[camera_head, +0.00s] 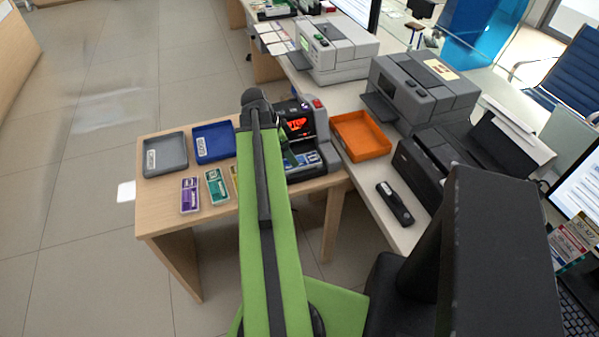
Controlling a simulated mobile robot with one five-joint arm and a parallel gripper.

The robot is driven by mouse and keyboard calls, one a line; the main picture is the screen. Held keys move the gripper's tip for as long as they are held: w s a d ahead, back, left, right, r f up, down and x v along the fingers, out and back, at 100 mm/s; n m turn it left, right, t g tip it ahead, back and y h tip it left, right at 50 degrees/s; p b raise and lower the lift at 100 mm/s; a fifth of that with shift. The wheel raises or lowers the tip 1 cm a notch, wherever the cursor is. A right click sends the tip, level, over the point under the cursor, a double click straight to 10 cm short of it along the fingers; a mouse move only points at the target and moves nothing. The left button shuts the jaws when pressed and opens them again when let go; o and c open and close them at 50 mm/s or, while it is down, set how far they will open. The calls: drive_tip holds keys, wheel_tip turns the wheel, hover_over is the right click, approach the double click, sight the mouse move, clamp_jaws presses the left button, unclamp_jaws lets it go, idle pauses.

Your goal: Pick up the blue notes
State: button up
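Blue notes (311,158) appear to lie in the front tray of a grey counting machine (318,124) at the right end of the small wooden table. The machine has a lit red display. My green arm rises from the bottom of the view and bends at a dark joint beside the machine. My gripper (290,159) seems to be down at the machine's front, close to the blue notes, partly hidden by my arm. Its fingers are too small and covered to tell whether they are open, shut or touching the notes.
Purple notes (190,196), green notes (216,188) and a partly hidden yellow bundle (234,178) lie on the table (160,215). A grey tray (165,154) and a blue tray (213,142) stand behind them. An orange tray (361,136), stapler (395,203) and printers occupy the counter at right.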

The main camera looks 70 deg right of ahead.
drive_tip(key=shift+s+d+f, duration=0.1)
drive_tip(key=shift+f, duration=0.1)
drive_tip(key=b+x, duration=0.4)
drive_tip(key=x, duration=0.1)
drive_tip(key=shift+s, duration=0.4)
drive_tip(key=shift+r, duration=0.15)
drive_tip(key=c, duration=1.5)
